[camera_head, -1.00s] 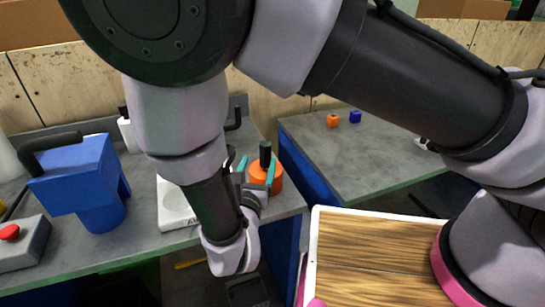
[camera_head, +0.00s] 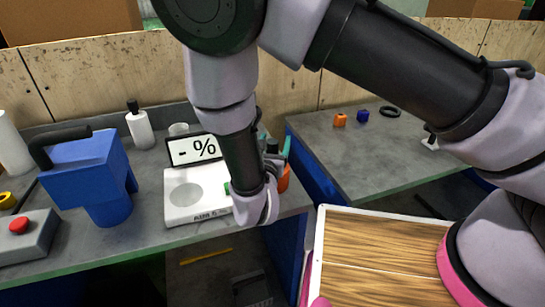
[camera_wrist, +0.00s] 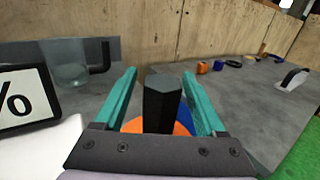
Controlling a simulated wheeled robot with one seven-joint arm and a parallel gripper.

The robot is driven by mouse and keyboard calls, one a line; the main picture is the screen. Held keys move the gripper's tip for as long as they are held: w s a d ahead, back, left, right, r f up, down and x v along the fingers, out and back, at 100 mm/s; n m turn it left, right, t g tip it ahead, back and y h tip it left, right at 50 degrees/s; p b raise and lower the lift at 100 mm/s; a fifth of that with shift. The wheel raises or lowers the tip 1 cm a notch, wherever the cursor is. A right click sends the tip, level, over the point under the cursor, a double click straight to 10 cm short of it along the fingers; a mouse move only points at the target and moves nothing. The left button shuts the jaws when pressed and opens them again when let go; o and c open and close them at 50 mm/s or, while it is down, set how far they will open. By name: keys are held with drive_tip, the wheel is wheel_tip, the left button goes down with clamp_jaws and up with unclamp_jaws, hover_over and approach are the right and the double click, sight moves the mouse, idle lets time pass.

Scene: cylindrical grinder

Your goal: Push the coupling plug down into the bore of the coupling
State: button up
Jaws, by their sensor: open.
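The black, faceted coupling plug (camera_wrist: 163,103) stands upright between my gripper's teal fingers in the wrist view. Below it shows the orange coupling (camera_wrist: 132,126), largely hidden by the plug and my gripper. How deep the plug sits in the bore cannot be seen. My gripper (camera_wrist: 158,76) is open, one finger on each side of the plug, with visible gaps. In the head view, my wrist hides most of the coupling (camera_head: 284,181), leaving a sliver of orange. The plug's dark top (camera_head: 272,147) shows beside a teal finger.
A white scale (camera_head: 184,208) with a "- %" display (camera_head: 194,149) stands left of my gripper. A blue jug-like item (camera_head: 90,175) and a red-button box (camera_head: 25,236) are farther left. The right table (camera_head: 370,160) is mostly clear, with small orange and blue pieces at its back.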

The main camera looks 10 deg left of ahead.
clamp_jaws()
